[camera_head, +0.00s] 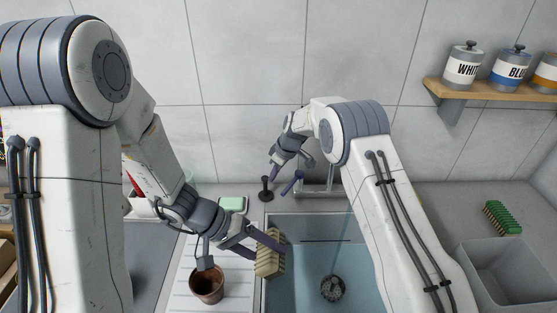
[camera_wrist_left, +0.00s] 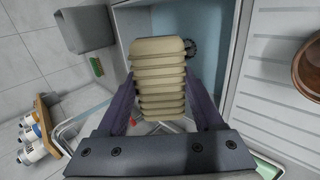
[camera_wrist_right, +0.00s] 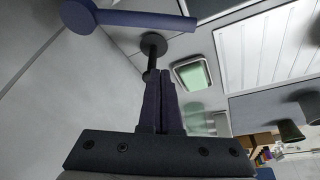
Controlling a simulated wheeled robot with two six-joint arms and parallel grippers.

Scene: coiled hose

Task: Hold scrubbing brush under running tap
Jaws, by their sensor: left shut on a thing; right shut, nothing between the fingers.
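The beige ribbed scrubbing brush (camera_head: 270,256) is held over the left edge of the sink basin (camera_head: 300,296). My left gripper (camera_head: 267,246) is shut on it; the brush also fills the space between the fingers in the left wrist view (camera_wrist_left: 158,78). The tap (camera_head: 318,188) stands behind the basin, partly hidden by my right arm. A faint pale streak falls into the basin beside that arm, right of the brush. My right gripper (camera_head: 273,174) is shut and empty, near the tap's blue lever (camera_head: 292,183). The lever shows large in the right wrist view (camera_wrist_right: 130,18).
A terracotta pot (camera_head: 207,287) stands on the drainboard, with a green soap block (camera_head: 232,204) behind it. A black knobbed post (camera_head: 265,190) stands behind the sink. On the right are a green bristled brush (camera_head: 502,217) and a grey bin (camera_head: 510,275). Canisters stand on a wall shelf (camera_head: 490,88).

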